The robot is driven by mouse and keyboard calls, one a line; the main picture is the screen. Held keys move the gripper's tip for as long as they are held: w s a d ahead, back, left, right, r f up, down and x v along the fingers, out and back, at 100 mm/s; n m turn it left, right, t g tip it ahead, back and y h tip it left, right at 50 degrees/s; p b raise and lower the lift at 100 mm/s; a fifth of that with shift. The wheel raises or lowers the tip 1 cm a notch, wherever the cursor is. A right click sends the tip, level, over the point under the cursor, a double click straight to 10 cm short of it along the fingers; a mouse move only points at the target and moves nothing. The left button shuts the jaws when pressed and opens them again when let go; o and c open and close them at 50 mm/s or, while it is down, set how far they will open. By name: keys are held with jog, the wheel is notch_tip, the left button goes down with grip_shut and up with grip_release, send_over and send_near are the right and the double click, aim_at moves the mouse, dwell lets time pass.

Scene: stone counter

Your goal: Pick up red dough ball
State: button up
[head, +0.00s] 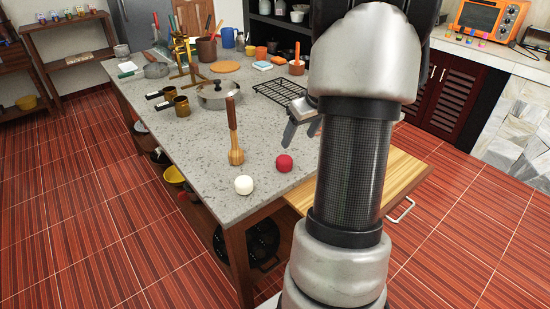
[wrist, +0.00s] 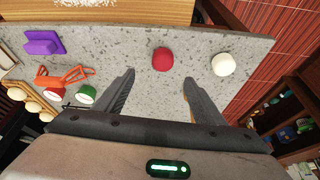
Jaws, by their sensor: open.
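The red dough ball (head: 284,163) sits on the speckled stone counter (head: 205,185) near its front edge. In the wrist view the red dough ball (wrist: 163,59) lies ahead of my gripper, between the lines of its two fingers. My gripper (wrist: 158,82) is open and empty, and the fingers do not touch the ball. In the head view my gripper (head: 300,125) shows only partly, up and behind the ball, with the rest hidden by my arm.
A white dough ball (head: 244,185) lies close to the red one. A wooden pestle-like tool (head: 235,140) stands nearby. A pot (head: 219,95) and black rack (head: 279,91) are farther back. A wooden board (head: 408,172) juts from the counter's right side.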

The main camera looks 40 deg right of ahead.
send_near(283, 163)
jog(key=shift+w+d+f+b, duration=0.15)
jog(key=shift+f+b, duration=0.05)
jog(key=shift+f, duration=0.4)
jog(key=shift+w+d+f+b, duration=0.1)
jog(key=shift+f+b, duration=0.05)
jog(key=shift+f, duration=0.4)
jog(key=shift+w+a+x, duration=0.15)
jog(key=shift+x, duration=1.15)
jog(key=shift+w+a+x, duration=0.1)
jog(key=shift+w+x, duration=0.05)
jog(key=shift+x, duration=1.2)
jog(key=shift+r, duration=0.15)
jog(key=shift+c, duration=0.4)
jog(key=c, duration=1.1)
